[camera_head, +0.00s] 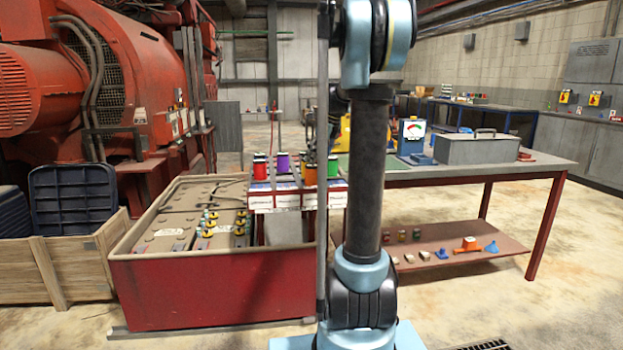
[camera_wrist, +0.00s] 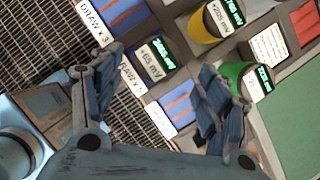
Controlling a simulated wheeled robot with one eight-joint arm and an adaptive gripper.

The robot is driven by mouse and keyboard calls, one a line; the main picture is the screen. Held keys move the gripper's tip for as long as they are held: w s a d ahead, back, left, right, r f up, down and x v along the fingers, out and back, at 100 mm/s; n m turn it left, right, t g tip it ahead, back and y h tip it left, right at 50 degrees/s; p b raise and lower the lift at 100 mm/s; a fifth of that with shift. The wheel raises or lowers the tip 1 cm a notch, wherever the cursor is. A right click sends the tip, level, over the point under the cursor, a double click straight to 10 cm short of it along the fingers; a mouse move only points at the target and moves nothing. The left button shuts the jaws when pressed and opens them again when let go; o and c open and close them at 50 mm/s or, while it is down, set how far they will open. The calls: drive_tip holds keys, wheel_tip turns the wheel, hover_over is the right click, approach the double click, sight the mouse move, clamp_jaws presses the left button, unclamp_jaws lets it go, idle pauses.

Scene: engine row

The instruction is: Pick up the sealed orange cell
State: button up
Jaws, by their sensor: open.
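In the head view, an orange cell (camera_head: 310,175) stands upright in the front rack, between a purple cell (camera_head: 282,163) and a green cell (camera_head: 333,168). A red cell (camera_head: 260,170) stands at the left end. In the wrist view, my gripper (camera_wrist: 161,60) is open above the rack. A dark-topped cell with a lit display (camera_wrist: 152,62) shows between its fingers; its side colour is hidden, so I cannot tell which cell it is. A yellow cell (camera_wrist: 203,28) and the green cell (camera_wrist: 233,72) stand farther right. No seal can be read.
A red-walled tray (camera_head: 200,290) with battery blocks stands left of the rack. A workbench (camera_head: 450,177) extends right, carrying a grey toolbox (camera_head: 480,150) and a meter (camera_head: 412,132). Small parts lie on its lower shelf (camera_head: 455,255). A wooden crate (camera_head: 55,270) stands far left.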

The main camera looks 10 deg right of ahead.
sight(312, 170)
drive_tip(key=shift+x, duration=3.4)
drive_tip(key=shift+s+a, duration=0.1)
drive_tip(key=shift+s, duration=0.1)
clamp_jaws()
